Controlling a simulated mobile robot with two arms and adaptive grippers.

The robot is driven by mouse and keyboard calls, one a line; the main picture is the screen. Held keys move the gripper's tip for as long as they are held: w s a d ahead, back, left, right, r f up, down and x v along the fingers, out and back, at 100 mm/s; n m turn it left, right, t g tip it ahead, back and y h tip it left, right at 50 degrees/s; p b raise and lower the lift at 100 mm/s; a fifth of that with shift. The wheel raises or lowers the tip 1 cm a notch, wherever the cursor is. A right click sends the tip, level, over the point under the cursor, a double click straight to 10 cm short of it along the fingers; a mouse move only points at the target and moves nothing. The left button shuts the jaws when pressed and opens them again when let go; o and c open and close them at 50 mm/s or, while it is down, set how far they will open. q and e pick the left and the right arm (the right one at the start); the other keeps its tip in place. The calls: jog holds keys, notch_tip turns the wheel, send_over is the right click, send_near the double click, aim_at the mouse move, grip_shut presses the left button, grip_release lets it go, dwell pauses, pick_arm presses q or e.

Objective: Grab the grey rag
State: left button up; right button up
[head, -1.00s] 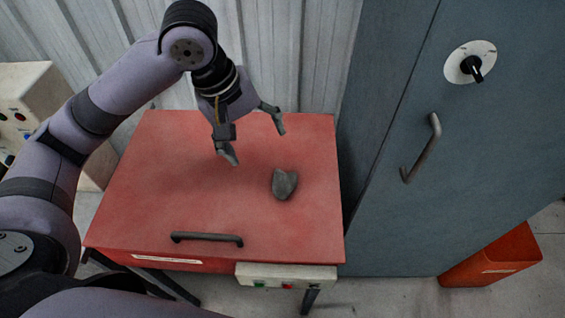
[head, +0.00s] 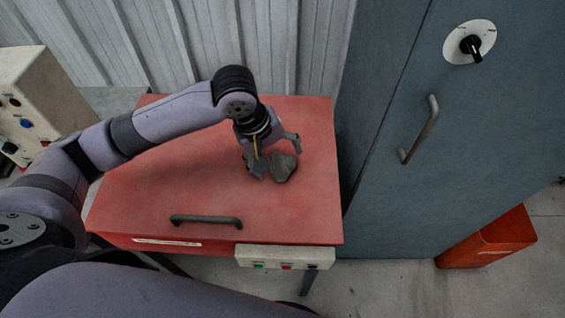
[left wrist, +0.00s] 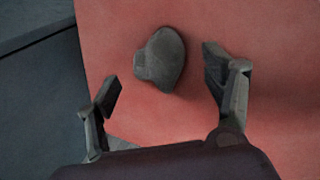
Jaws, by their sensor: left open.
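The grey rag (head: 284,168) is a small crumpled lump on the red top, right of its middle. It also shows in the left wrist view (left wrist: 164,60), ahead of and between the two fingers. My left gripper (head: 276,156) is open and low over the red top, right by the rag. In the left wrist view the left gripper (left wrist: 160,90) has its fingers spread apart, with nothing between the pads that I can see gripped. My right gripper is not in view.
The red top (head: 150,200) has a dark handle (head: 206,220) near its front edge and a button panel (head: 285,257) below. A blue-grey cabinet (head: 385,210) with a handle (head: 420,130) stands close on the right. A control box (head: 45,100) is at the left.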

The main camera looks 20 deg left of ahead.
aim_at(280, 163)
pick_arm(q)
jog(key=x, duration=0.3)
jog(key=shift+d+f, duration=0.15)
jog(key=shift+c, duration=0.2)
jog(key=c, duration=1.2)
